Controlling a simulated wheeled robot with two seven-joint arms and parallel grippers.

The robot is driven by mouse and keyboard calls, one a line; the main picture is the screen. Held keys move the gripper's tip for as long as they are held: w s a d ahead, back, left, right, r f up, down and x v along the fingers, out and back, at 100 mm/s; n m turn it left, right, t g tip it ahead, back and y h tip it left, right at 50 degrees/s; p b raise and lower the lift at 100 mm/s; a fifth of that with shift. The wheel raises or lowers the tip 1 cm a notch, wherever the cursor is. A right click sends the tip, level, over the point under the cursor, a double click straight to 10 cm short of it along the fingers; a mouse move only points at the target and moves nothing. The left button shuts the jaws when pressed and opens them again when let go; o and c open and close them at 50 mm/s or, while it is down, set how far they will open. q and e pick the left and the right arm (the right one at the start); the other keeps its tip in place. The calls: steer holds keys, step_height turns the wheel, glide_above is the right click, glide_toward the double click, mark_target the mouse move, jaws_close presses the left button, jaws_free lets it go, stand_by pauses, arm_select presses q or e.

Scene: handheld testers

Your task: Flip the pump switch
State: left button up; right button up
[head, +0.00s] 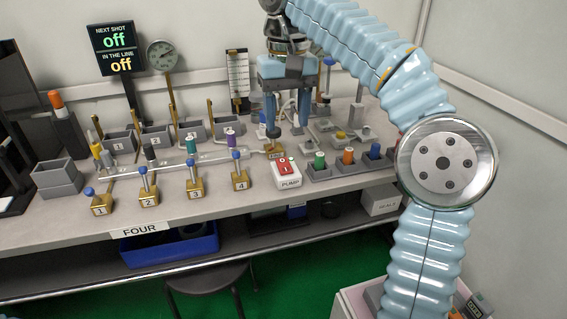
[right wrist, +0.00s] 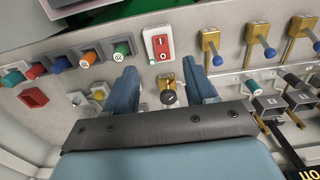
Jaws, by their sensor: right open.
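The pump switch (head: 288,168) is a white box with a red rocker, labelled PUMP, near the bench's front edge. In the right wrist view the switch (right wrist: 159,44) shows its red rocker marked I and O, beyond the fingertips. My right gripper (head: 287,118) is open and empty, pointing down behind the switch, apart from it. In the right wrist view a brass fitting with a black knob (right wrist: 168,95) shows between the fingers of the right gripper (right wrist: 163,80). Whether they touch it, I cannot tell. My left gripper is not in view.
Several numbered brass valves with blue-tipped levers (head: 240,178) stand left of the switch. Coloured plugs in grey sockets (head: 348,158) stand to its right. A dark display (head: 115,48) reads "off" on both lines. Clear bench lies along the front edge.

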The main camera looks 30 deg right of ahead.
mark_target(287, 170)
step_height(287, 170, down, 11)
steer(key=b, duration=0.3)
steer(key=shift+r, duration=0.15)
steer(key=shift+c, duration=0.4)
